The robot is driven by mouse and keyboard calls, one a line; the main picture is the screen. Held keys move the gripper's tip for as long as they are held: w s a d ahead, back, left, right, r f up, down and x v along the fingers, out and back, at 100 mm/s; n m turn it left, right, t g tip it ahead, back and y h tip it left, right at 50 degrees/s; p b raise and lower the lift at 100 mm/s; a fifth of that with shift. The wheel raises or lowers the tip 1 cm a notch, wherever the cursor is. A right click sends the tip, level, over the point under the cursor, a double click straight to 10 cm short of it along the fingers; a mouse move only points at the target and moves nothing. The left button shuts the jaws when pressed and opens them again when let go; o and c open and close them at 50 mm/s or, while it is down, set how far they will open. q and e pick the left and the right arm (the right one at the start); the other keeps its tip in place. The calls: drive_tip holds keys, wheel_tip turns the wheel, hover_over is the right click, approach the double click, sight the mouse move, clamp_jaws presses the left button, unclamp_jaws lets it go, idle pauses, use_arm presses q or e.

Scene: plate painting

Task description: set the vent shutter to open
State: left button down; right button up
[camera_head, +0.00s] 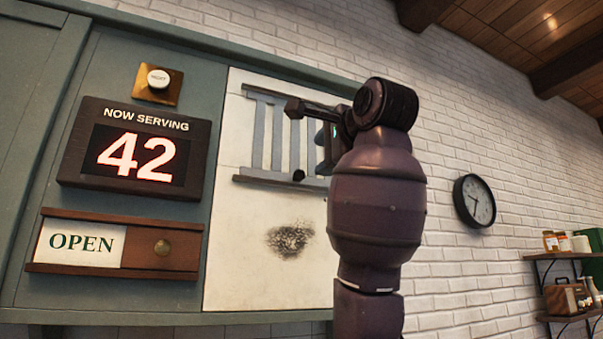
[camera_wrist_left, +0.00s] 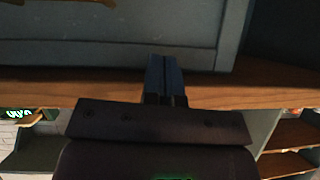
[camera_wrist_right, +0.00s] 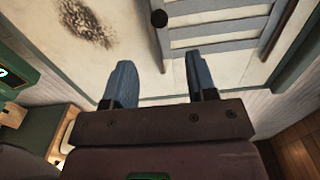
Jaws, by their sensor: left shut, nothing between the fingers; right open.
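The vent shutter (camera_head: 277,130) is a grey slatted panel between dark rails on a cream board. Pale gaps show between its slats. A small dark knob (camera_head: 298,176) sits at its lower edge. In the right wrist view the slats (camera_wrist_right: 215,32) and the knob (camera_wrist_right: 159,18) lie beyond the fingertips. My right gripper (camera_wrist_right: 161,76) is open and empty, apart from the knob. In the head view my right arm hides the shutter's right end. My left gripper (camera_wrist_left: 164,72) is shut and empty in front of a grey-green panel, out of the head view.
A "NOW SERVING 42" display (camera_head: 135,148), a brass-plated button (camera_head: 158,80) and a sliding OPEN sign (camera_head: 82,243) are left of the board. A dark smudge (camera_head: 289,240) marks the board below the shutter. A clock (camera_head: 474,201) and shelves (camera_head: 565,319) are at right.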

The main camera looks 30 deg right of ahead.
sight(300, 174)
drive_tip(key=w+p, duration=0.1)
drive_tip(key=w, duration=0.2)
drive_tip(key=w+p, duration=0.1)
drive_tip(key=w, duration=0.2)
drive_tip(key=w+p, duration=0.1)
drive_tip(key=w, duration=0.2)
drive_tip(key=shift+d, duration=0.25)
use_arm(q)
drive_tip(key=shift+s+a+r+g, duration=0.1)
drive_tip(key=shift+s+r+g, duration=0.2)
drive_tip(key=shift+s+r, duration=0.4)
use_arm(e)
drive_tip(key=shift+w, duration=0.65)
drive_tip(key=shift+c, duration=0.2)
use_arm(q)
drive_tip(key=shift+w, duration=0.1)
use_arm(e)
clamp_jaws()
